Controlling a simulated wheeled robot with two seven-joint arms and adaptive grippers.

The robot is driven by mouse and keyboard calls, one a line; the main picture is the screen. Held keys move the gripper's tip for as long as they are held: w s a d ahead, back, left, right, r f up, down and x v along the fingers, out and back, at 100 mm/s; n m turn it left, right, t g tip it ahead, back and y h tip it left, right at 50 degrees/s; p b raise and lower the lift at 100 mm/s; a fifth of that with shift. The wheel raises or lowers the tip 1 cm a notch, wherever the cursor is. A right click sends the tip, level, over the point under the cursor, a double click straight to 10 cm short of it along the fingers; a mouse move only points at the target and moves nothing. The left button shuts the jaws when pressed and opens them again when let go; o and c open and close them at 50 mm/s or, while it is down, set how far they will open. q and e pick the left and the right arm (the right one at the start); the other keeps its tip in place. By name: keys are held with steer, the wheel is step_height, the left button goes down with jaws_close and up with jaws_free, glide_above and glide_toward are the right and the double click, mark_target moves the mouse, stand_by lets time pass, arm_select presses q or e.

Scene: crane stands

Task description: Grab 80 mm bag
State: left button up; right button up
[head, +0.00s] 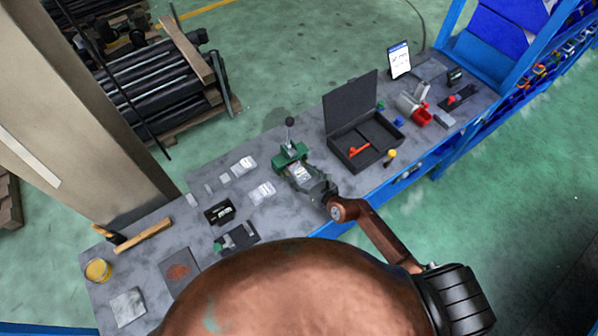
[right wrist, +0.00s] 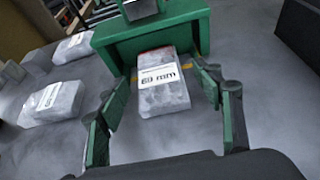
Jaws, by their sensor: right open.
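A clear bag with a white label (right wrist: 160,85) lies at the front of a green press-like device (right wrist: 150,38). The label is upside down in the right wrist view, and I cannot read its size for sure. In the head view the bag (head: 299,172) shows just in front of the green device (head: 290,154). My right gripper (right wrist: 162,80) is open, with its green fingers on either side of the bag and apart from it. In the head view the right gripper (head: 304,179) is over the bench. My left gripper is not in view.
Other labelled bags (head: 262,192) (head: 244,166) lie left of the device; two show in the right wrist view (right wrist: 52,102) (right wrist: 75,47). An open black case (head: 345,140) stands to the right. A black box (head: 218,211) lies left. A blue edge borders the grey bench.

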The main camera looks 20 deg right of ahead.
steer(key=shift+w+a+f, duration=0.2)
steer(key=shift+w+f, duration=0.1)
steer(key=shift+w, duration=0.25)
steer(key=shift+c, duration=0.6)
steer(key=c, duration=1.3)
steer(key=shift+r, duration=0.1)
steer(key=shift+c, duration=0.6)
steer(key=shift+r, duration=0.25)
